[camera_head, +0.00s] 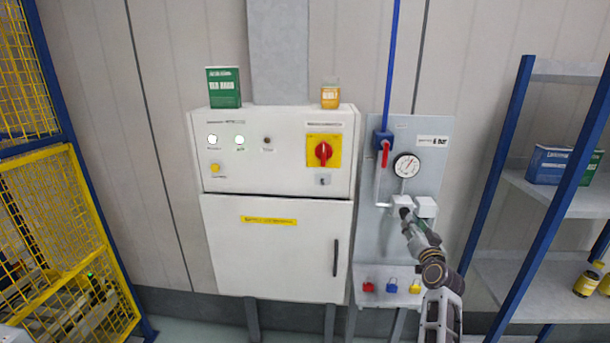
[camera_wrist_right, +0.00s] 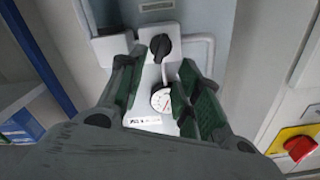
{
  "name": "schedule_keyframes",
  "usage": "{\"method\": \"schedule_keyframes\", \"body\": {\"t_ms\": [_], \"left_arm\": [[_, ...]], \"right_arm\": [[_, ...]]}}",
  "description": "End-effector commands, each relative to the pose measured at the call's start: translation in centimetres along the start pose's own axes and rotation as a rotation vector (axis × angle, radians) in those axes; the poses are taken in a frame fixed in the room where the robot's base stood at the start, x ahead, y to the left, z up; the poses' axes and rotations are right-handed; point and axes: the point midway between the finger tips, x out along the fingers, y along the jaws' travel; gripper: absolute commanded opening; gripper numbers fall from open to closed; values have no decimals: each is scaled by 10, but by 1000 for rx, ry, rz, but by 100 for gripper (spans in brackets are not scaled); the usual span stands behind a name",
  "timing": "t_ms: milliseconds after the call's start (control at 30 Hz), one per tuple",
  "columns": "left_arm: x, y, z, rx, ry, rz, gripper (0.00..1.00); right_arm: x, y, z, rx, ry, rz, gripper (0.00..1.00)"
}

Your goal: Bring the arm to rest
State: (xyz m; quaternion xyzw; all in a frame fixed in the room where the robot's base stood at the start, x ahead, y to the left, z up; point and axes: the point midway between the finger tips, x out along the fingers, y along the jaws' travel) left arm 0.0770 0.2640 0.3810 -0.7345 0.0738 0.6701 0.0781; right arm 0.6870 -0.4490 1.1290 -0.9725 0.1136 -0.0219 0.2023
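My right arm comes up from the lower right in the head view. Its right gripper (camera_head: 418,230) is in front of the grey panel (camera_head: 367,240), close to the white blocks below the gauge. In the right wrist view, the right gripper (camera_wrist_right: 163,92) is open, its green-padded fingers apart with nothing held between them. The round gauge (camera_head: 406,165) shows between the fingers, as does a black knob (camera_wrist_right: 160,46) on a white block just beyond. I cannot tell if the fingers touch the block. My left gripper is not in view.
A white cabinet (camera_head: 275,240) with a red rotary switch (camera_head: 323,151) stands left of the panel. A blue-posted shelf (camera_head: 540,185) stands to the right, with a blue box (camera_head: 548,164) on it. Red, blue and yellow padlocks hang below the gauge. A yellow mesh fence (camera_head: 60,200) is at left.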

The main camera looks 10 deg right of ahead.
Motion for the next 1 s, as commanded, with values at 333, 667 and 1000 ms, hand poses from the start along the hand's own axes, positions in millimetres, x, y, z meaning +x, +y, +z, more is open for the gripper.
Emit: {"method": "schedule_keyframes", "body": {"t_ms": [333, 667, 1000], "left_arm": [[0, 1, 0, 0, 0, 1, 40], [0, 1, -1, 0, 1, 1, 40], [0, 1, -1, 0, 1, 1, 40]], "right_arm": [[-28, -15, 41, -103, -155, -39, 34], [-92, -34, 116, -262, -436, -85, 34], [-181, -43, 186, -405, -731, -103, 34]]}}
